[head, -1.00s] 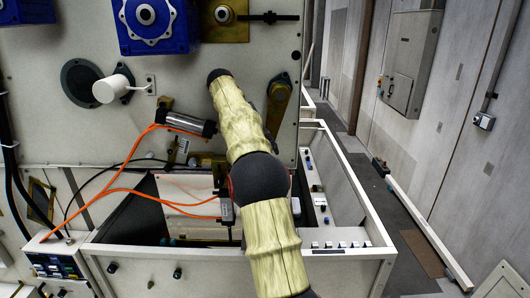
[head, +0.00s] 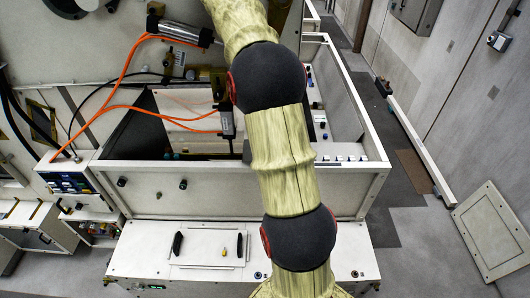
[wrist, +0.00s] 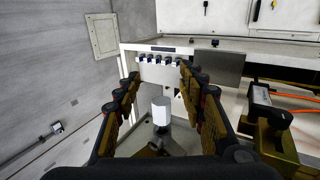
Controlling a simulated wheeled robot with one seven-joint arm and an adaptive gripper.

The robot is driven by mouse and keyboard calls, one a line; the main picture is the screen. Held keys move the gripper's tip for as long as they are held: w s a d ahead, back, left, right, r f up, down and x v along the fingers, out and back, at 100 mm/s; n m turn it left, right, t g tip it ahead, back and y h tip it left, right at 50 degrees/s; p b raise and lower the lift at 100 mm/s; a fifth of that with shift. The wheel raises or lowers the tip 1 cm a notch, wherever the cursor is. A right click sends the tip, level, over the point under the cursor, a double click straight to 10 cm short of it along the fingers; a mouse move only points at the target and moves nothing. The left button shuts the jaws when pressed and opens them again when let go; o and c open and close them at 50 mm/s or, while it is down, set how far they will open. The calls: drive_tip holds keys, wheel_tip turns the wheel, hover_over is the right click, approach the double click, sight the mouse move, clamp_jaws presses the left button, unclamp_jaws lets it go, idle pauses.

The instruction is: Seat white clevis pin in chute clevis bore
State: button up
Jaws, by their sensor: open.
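In the wrist view, my gripper (wrist: 160,80) is open, with one finger at each side of the picture. A white cylinder (wrist: 161,108), which looks like the white clevis pin, shows between the fingers with a gap on both sides. Its near end meets a dark brownish fitting (wrist: 155,148); I cannot tell whether it sits in a bore there. The depth between fingers and cylinder is unclear. In the head view my gripper is out of the picture, past the top edge, and the pin does not show. I cannot make out the clevis bore.
In the head view, a white-framed open box (head: 255,203) lies behind my arm, with orange cables (head: 120,85) beside it. In front is a white bench (head: 130,255) with a plate and two black handles. The floor at right (head: 400,215) is mostly clear.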

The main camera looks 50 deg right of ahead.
drive_tip(key=s+a, duration=0.4)
drive_tip(key=a, duration=0.1)
drive_tip(key=s+a+f, duration=0.2)
drive_tip(key=f, duration=1)
drive_tip(key=s+a+f+t+y, duration=0.1)
drive_tip(key=a+f, duration=0.1)
drive_tip(key=f, duration=1)
drive_tip(key=shift+s, duration=0.4)
